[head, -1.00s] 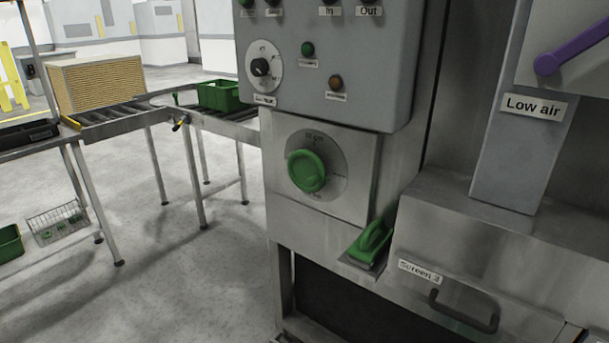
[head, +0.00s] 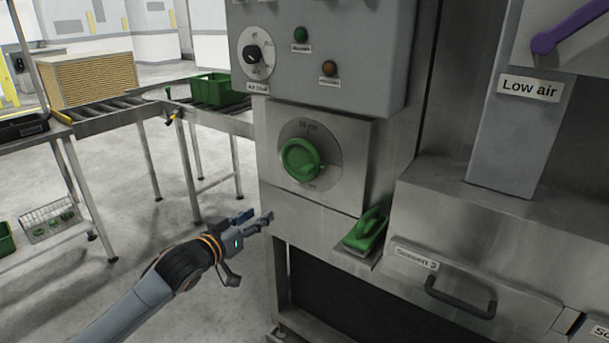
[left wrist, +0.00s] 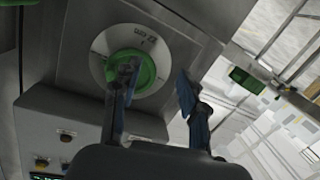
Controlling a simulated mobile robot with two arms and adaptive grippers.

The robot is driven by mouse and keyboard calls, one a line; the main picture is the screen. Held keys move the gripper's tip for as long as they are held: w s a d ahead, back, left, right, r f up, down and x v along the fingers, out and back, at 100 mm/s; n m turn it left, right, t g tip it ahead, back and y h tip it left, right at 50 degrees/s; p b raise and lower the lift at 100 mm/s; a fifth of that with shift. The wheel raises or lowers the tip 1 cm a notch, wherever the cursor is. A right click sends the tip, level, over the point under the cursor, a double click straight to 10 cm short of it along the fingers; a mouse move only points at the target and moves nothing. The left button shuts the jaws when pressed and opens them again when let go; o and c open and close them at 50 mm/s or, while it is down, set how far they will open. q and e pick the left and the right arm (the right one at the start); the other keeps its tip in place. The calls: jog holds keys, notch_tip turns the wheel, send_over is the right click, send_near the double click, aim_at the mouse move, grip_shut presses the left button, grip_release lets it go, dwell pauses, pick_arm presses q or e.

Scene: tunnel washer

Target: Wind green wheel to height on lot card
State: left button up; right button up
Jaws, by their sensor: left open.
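The green wheel (head: 301,160) is a round knob on a grey dial plate (head: 322,187) on the front of the steel washer. My left gripper (head: 257,219) is open and empty, below and left of the wheel in the head view. In the left wrist view, the wheel (left wrist: 131,73) lies beyond my left gripper (left wrist: 156,85), one finger overlapping it in the picture; I see no clear contact. No lot card can be made out. My right gripper is not in view.
A green-handled tool (head: 368,231) sits on a ledge right of the wheel. The Screen 3 drawer (head: 440,283) has a dark handle. A control box (head: 340,55) is above the wheel. A roller conveyor (head: 130,115) with a green crate (head: 216,90) stands left.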

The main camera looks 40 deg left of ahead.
pick_arm(q)
jog(key=m+t+h, duration=0.1)
jog(key=h, duration=0.1)
send_near(305, 172)
jog(key=s, duration=0.3)
jog(key=w, duration=0.4)
jog(key=w+p, duration=0.1)
jog(key=w, duration=0.8)
jog(key=shift+w+a+f+p, duration=0.2)
jog(key=shift+f+p, duration=0.1)
jog(key=shift+p, duration=0.1)
grip_shut()
